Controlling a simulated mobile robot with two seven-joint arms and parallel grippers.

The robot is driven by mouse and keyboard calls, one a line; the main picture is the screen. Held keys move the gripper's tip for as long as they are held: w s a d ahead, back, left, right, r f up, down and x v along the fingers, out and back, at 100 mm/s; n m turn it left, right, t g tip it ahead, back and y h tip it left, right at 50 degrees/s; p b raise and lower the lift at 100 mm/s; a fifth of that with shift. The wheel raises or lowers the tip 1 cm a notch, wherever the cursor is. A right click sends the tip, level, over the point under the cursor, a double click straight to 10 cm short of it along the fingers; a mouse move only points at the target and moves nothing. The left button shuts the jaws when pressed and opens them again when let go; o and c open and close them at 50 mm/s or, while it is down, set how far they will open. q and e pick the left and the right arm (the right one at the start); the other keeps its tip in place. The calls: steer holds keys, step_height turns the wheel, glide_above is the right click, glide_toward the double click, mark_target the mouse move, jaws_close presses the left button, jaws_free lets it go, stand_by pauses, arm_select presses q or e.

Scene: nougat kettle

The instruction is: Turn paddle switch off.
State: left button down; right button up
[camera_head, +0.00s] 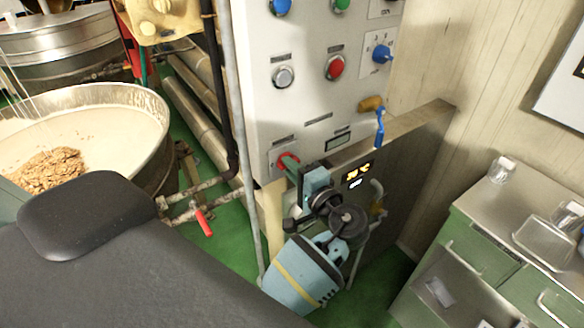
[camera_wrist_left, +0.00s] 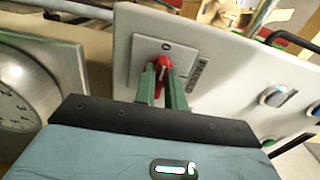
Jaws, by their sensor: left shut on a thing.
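The red paddle switch (camera_wrist_left: 162,63) is a small knob on a square grey plate in the left wrist view, beside a label that seems to read PADDLE. A "0" mark is at one edge of the plate. My left gripper (camera_wrist_left: 163,86) has its two green fingers shut on the red knob. In the head view the switch (camera_head: 285,157) is at the lower left corner of the white control panel (camera_head: 310,110), and my left gripper (camera_head: 291,166) reaches it, partly covering it. My right gripper is not in view.
Several buttons, a red button (camera_head: 335,67) and a blue knob (camera_head: 382,54) sit on the panel. A blue-handled lever (camera_head: 380,126) is at its right. A large kettle (camera_head: 150,118) stands left, near a red-handled valve (camera_head: 203,222). A green cabinet (camera_head: 470,245) is at right.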

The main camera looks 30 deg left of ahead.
arm_select(q)
steer(key=c, duration=1.5)
jaws_free()
steer(key=shift+o, duration=0.2)
